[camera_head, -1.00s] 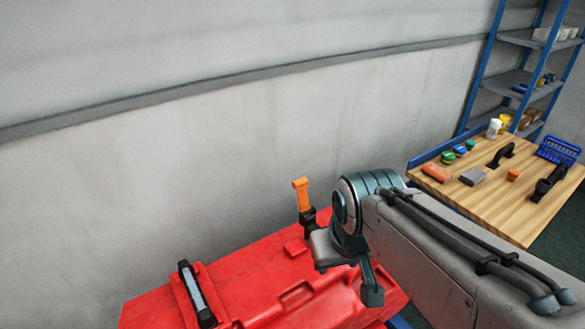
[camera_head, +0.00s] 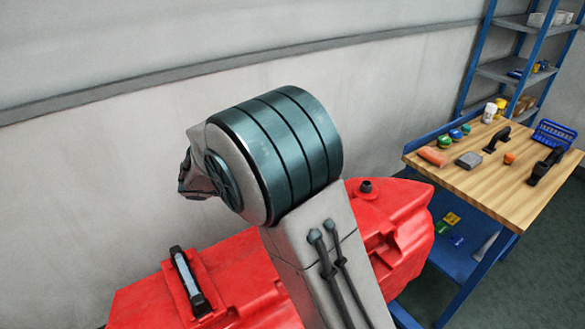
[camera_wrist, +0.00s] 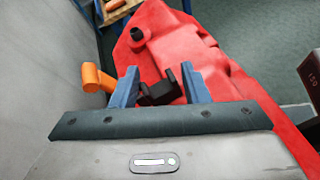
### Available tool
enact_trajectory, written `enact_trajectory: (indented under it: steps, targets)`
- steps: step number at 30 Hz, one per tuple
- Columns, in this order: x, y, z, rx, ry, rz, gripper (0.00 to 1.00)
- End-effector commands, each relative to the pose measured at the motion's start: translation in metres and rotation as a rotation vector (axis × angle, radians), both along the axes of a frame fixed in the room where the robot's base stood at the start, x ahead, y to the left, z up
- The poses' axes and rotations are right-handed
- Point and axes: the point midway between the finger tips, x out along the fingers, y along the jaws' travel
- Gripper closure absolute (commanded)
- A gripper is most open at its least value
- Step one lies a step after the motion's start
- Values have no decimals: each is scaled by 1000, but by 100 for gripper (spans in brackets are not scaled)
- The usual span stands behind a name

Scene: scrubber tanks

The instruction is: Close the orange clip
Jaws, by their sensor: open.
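The orange clip (camera_wrist: 97,78) shows in the wrist view just left of my gripper's left finger, sticking out past the side of the red tank (camera_wrist: 185,45). A black bracket (camera_wrist: 158,92) on the tank sits between and below my two fingers. My gripper (camera_wrist: 159,68) is open, with nothing held between its fingers. I cannot tell whether the left finger touches the clip. In the head view the clip is hidden behind my arm, and the red tank (camera_head: 240,270) shows on both sides of it.
A grey wall (camera_head: 90,190) stands close behind the tank. A black-and-silver latch (camera_head: 188,282) is on the tank's left part, and a black knob (camera_head: 366,186) on its right. A wooden workbench (camera_head: 500,190) with tools stands at right, before a blue shelf (camera_head: 510,70).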

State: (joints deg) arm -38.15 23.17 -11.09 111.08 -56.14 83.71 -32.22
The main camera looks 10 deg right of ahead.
Motion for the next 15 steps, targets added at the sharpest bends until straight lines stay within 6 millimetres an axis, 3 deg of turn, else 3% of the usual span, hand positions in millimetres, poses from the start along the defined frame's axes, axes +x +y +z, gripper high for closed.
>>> enact_trajectory:
  steps: [3, 9, 15]
  targets:
    - [25, 34, -10, -181, 58, 122, 59]
    - [48, 77, -17, -392, 103, 249, 59]
    - [56, 92, -18, -471, 113, 291, 59]
